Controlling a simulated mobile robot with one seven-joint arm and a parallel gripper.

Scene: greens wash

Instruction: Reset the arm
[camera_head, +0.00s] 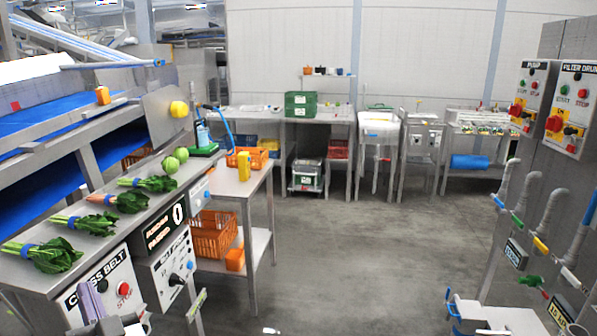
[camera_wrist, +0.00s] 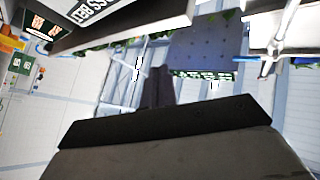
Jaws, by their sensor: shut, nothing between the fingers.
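My gripper (camera_wrist: 166,122) shows in the wrist view as a dark, wide block across the lower part of the picture. It is shut, with nothing seen held in it. The wrist view is tilted, with the cross belt panel's lettering at the top left. In the head view, grey and white parts low at the left, by the cross belt panel (camera_head: 100,290), may be mine; the fingers cannot be made out there.
Bunches of greens (camera_head: 45,255) lie along the steel ledge at left, with green round vegetables (camera_head: 171,165) farther along. An orange crate (camera_head: 212,235) sits on the side table's lower shelf. Pipes with coloured valves (camera_head: 541,244) stand at right. The middle floor is clear.

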